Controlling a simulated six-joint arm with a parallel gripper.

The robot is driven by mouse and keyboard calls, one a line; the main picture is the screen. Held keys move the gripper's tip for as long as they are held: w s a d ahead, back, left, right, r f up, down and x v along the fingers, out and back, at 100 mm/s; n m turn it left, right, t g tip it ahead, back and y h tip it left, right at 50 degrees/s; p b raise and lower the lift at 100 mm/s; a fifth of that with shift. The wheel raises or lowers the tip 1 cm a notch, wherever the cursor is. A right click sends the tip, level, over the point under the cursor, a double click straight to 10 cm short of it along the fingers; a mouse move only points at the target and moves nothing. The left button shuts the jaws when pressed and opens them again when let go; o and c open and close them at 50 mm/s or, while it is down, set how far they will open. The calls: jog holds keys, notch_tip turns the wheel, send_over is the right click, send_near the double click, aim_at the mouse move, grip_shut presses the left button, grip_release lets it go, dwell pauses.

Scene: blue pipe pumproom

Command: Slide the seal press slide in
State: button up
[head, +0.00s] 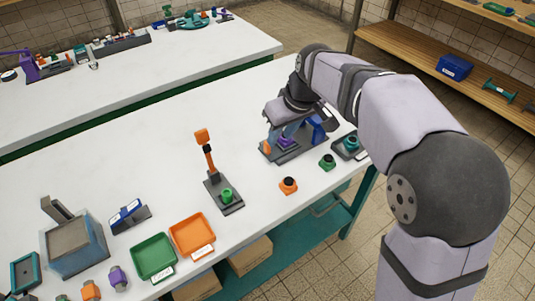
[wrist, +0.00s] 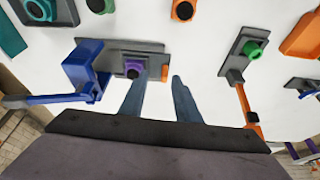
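The seal press has a grey base plate (head: 293,156) and a blue upright block with a lever (wrist: 85,68) at its left end in the wrist view. A purple piece with a black centre (wrist: 134,67) sits on the base, seemingly on the slide. A small orange part (wrist: 165,72) at that end looks like the slide's handle. In the head view, the blue block (head: 318,128) and orange part (head: 267,148) stand apart. My gripper (wrist: 160,78) is open over the base, its fingertips on either side of the orange part. Contact cannot be told.
A second press with an orange lever (head: 208,160) and green piece stands left on the white table. Loose orange (head: 288,185) and green (head: 327,162) pieces lie in front. Green (head: 154,257) and orange (head: 192,235) trays sit near the front edge.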

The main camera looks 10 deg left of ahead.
jog(key=shift+n, duration=0.3)
jog(key=shift+w+a+f, duration=0.45)
jog(key=shift+a+f, duration=0.25)
jog(key=shift+f, duration=0.4)
jog(key=shift+w+a+f, duration=0.45)
jog(key=shift+a+f, duration=0.2)
jog(key=shift+f, duration=0.5)
jog(key=shift+w+a+f, duration=0.45)
jog(key=shift+a+f, duration=0.25)
jog(key=shift+f, duration=0.4)
grip_shut()
